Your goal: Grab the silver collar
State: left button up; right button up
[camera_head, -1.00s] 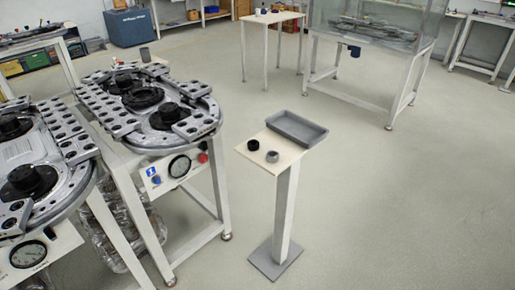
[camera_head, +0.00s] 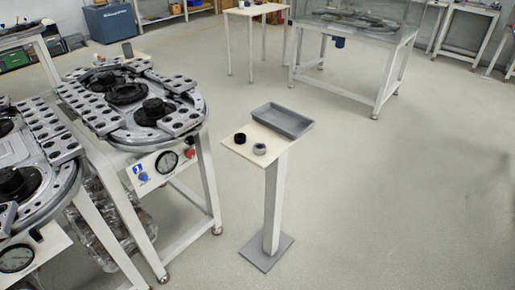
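The silver collar (camera_head: 260,149) is a small grey ring on the front right part of a small cream-topped stand (camera_head: 247,152). A black ring (camera_head: 240,139) sits just behind and to the left of it, apart from it. A grey rectangular tray (camera_head: 283,121) lies on the back right of the same stand and looks empty. Neither of my grippers shows in the head view.
Ring track tables (camera_head: 137,108) with grey plates and black hubs stand at the left. A glass-cased table (camera_head: 355,45) and a white table (camera_head: 256,11) stand at the back. The floor (camera_head: 400,190) to the right is clear.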

aim_at(259, 148)
jog(key=i+l+u, duration=0.3)
jog(key=i+l, duration=0.15)
jog(key=l, duration=0.15)
jog(key=i+l+u, duration=0.15)
jog(key=l, duration=0.2)
jog(key=i+l+u, duration=0.3)
jog(key=l, duration=0.45)
jog(key=i+l+u, duration=0.15)
jog(key=l, duration=0.25)
jog(key=i+l+u, duration=0.15)
jog(key=l, duration=0.25)
jog(key=i, duration=0.05)
